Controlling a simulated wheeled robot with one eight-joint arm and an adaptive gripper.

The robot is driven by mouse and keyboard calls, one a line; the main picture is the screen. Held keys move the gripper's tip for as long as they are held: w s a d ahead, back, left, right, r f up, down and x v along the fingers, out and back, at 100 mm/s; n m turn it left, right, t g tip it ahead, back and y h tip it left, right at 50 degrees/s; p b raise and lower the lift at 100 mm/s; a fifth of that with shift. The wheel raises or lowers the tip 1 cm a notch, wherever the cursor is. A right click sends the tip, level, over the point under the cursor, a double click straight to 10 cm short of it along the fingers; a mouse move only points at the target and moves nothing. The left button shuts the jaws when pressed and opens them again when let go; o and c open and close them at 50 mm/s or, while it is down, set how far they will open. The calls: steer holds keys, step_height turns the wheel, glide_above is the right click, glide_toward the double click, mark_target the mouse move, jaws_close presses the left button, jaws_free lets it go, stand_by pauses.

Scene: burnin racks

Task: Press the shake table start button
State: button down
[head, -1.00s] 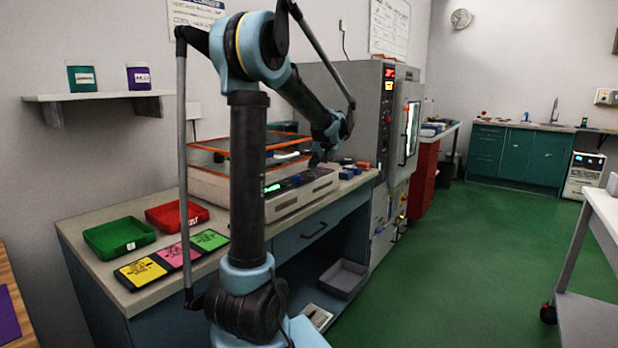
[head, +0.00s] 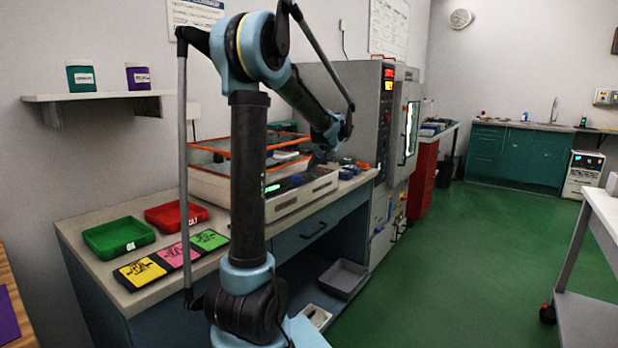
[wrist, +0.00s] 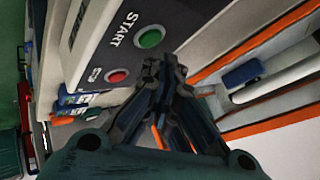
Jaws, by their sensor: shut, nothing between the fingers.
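The shake table (head: 290,200) is a light box with an orange-edged top frame, standing on the bench behind my arm. In the wrist view its dark control panel (wrist: 98,55) carries a green round button (wrist: 150,38) beside the word START. A red round button (wrist: 117,76) sits lower left of it. My gripper (wrist: 152,64) is shut and empty, its fingertips just below the green button in the picture. I cannot tell whether they touch the panel. In the head view the gripper is mostly hidden near the panel, and a lit green display (head: 272,188) shows on the panel.
Blue and orange small items (head: 352,168) lie on the bench right of the shake table. A green tray (head: 118,236), a red tray (head: 176,215) and coloured cards (head: 143,271) lie at the left. A tall grey cabinet (head: 360,110) stands to the right.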

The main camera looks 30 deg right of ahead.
steer(key=shift+f, duration=0.15)
stand_by(0.5)
steer(key=shift+f, duration=0.25)
steer(key=shift+f, duration=0.4)
stand_by(0.9)
steer(key=shift+r, duration=0.85)
steer(key=shift+r, duration=2.5)
